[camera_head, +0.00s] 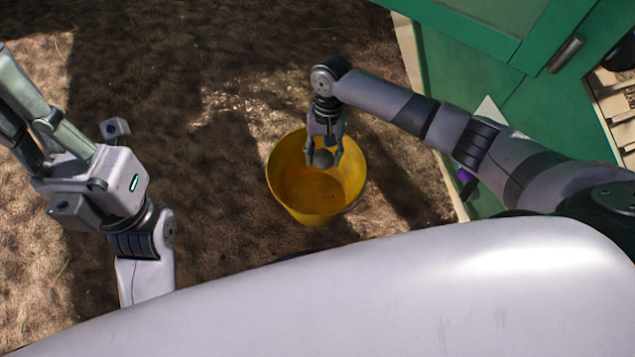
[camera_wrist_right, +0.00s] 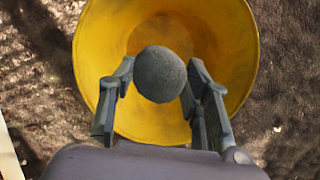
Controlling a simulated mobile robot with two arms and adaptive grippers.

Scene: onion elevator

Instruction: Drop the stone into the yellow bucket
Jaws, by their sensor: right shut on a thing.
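The round grey stone (camera_head: 323,159) is held between the fingertips of my right gripper (camera_head: 324,161). The yellow bucket (camera_head: 316,202) stands on the ground, its open mouth facing up. In the head view the stone appears inside the outline of the bucket's mouth. In the right wrist view the stone (camera_wrist_right: 160,74) is in front of the bucket's yellow inside (camera_wrist_right: 98,48), with a finger on each side of it. The exact height of the stone over the rim is hard to tell. My left gripper (camera_head: 32,122) is at the left, away from the bucket; its fingertips are not clearly seen.
Brown, patchy ground (camera_head: 215,235) surrounds the bucket, with free room to its left. A green wooden structure (camera_head: 465,75) with a metal handle (camera_head: 566,54) stands at the right, with a pale edge along its base.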

